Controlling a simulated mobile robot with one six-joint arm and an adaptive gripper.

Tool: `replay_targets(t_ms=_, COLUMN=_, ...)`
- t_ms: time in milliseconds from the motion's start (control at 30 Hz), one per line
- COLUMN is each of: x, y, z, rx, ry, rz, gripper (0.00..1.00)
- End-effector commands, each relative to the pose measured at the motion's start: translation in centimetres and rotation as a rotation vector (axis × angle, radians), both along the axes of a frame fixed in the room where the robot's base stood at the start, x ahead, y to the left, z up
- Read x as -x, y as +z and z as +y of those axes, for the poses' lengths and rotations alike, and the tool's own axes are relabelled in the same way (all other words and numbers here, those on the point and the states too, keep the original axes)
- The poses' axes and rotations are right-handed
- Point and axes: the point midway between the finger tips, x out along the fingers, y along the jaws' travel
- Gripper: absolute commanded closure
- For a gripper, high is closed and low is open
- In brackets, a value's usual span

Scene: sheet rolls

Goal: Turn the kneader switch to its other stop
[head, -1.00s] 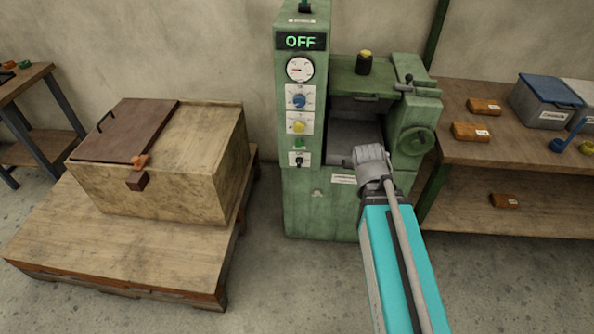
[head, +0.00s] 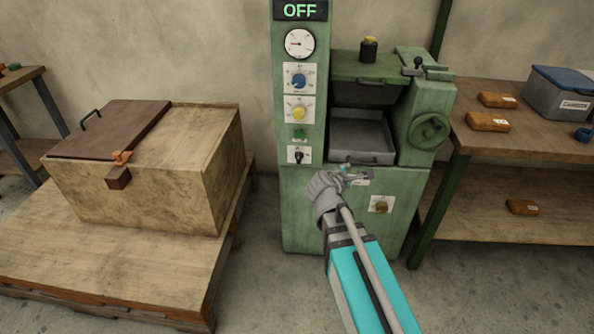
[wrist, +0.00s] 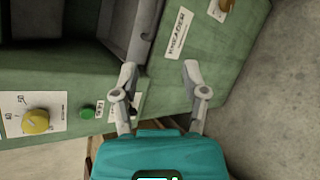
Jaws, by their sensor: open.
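The green kneader machine (head: 302,215) stands at the centre, its display (head: 300,11) reading OFF. A small black switch (head: 299,156) sits on a white plate low on its control column, under a green button (head: 299,134). In the wrist view my left finger partly covers the switch's plate. A brown-orange knob (head: 381,204) sits on a pale plate on the lower front, and also at the top of the wrist view (wrist: 226,5). My gripper (wrist: 159,68) is open and empty in front of the machine, below the tray and right of the switch. A KNEADER label (wrist: 173,33) lies beyond its fingertips.
Blue (head: 299,80) and yellow (head: 299,112) dials and a gauge (head: 299,43) sit above the switch. A grey tray (head: 360,140) juts from the machine's opening. A wooden chest (head: 150,180) stands left on a low platform; a bench (head: 490,146) with orange blocks stands right.

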Motion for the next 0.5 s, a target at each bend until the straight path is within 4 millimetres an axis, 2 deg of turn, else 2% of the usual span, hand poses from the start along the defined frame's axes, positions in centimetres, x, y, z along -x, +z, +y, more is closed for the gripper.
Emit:
replay_targets(t_ms=33, x=-0.5, y=-1.5, z=1.0, rx=0.061, ry=0.049, rz=-0.007, gripper=0.43)
replay_targets(t_ms=267, x=-2.3, y=-3.3, z=5.2, rx=0.360, ry=0.260, rz=-0.038, gripper=0.43)
replay_targets(t_ms=500, x=-3.3, y=-5.5, z=10.5, rx=0.688, ry=0.460, rz=-0.071, gripper=0.43)
